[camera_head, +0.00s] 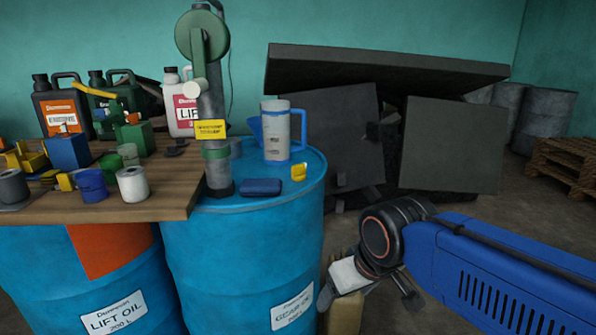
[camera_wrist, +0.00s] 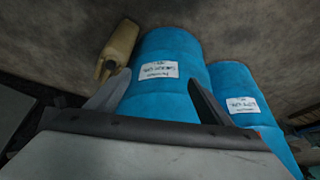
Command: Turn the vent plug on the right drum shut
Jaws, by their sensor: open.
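The right drum (camera_head: 240,245) is blue, upright and labelled gear oil. In the wrist view it appears upside down (camera_wrist: 185,50), its label facing me. A small yellow piece (camera_head: 299,173), which looks like the vent plug, stands on the drum's top near the right rim. Whether it is turned shut I cannot tell. My gripper (camera_wrist: 156,90) is open and empty, both fingers apart in front of the drum's side. In the head view it hangs right of the drum, below its top, with its fingers partly unclear.
A cluttered wooden board (camera_head: 100,205) covers the left drum (camera_head: 75,275). A tan can (camera_head: 343,313) stands beside the right drum. Dark panels (camera_head: 450,150) lean behind.

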